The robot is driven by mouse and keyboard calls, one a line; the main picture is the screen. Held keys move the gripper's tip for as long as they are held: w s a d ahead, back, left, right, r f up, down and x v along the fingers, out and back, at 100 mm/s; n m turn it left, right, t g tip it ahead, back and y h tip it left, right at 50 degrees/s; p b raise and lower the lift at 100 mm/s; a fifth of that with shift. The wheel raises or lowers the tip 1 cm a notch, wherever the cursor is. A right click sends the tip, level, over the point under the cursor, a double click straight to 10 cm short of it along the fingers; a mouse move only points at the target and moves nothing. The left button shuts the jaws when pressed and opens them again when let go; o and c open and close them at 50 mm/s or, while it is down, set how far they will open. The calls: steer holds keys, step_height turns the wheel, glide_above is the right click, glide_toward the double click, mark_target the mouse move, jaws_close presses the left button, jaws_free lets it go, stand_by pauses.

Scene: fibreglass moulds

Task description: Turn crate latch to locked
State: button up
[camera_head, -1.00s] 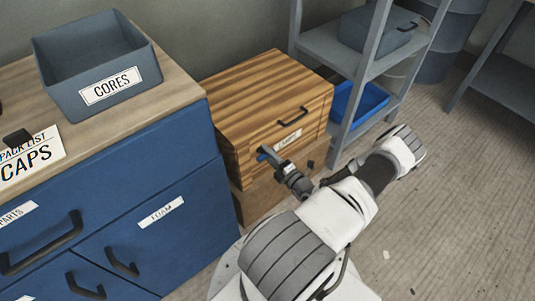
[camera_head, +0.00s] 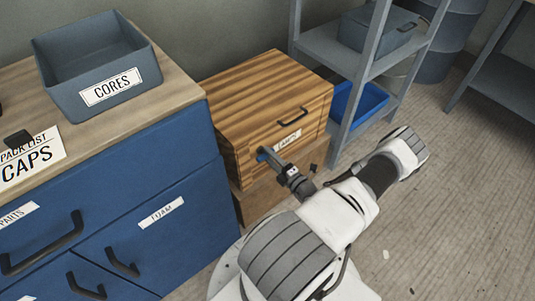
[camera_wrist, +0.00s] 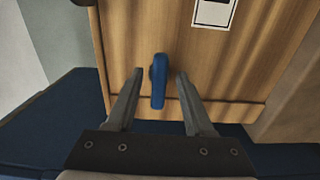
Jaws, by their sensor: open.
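The wooden crate (camera_head: 265,100) stands between the blue cabinet and the grey shelf, with a black handle (camera_head: 293,116) and a label on its front. The blue latch (camera_wrist: 158,80) is on the crate's front face and points roughly along the fingers in the wrist view. In the head view my gripper (camera_head: 270,158) is at the lower left of that face and hides most of the latch. In the wrist view my gripper (camera_wrist: 159,100) is open, with one finger on each side of the latch and a gap visible at both sides.
The blue cabinet (camera_head: 185,220) stands close on the left, with a grey CORES bin (camera_head: 100,75) on its top. A grey shelf (camera_head: 345,45) with a blue bin (camera_head: 360,100) stands right of the crate.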

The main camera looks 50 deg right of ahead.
steer(key=s+a+p, duration=0.1)
steer(key=s+p, duration=0.1)
steer(key=s, duration=1.4)
steer(key=shift+a, duration=0.4)
steer(key=shift+w, duration=0.1)
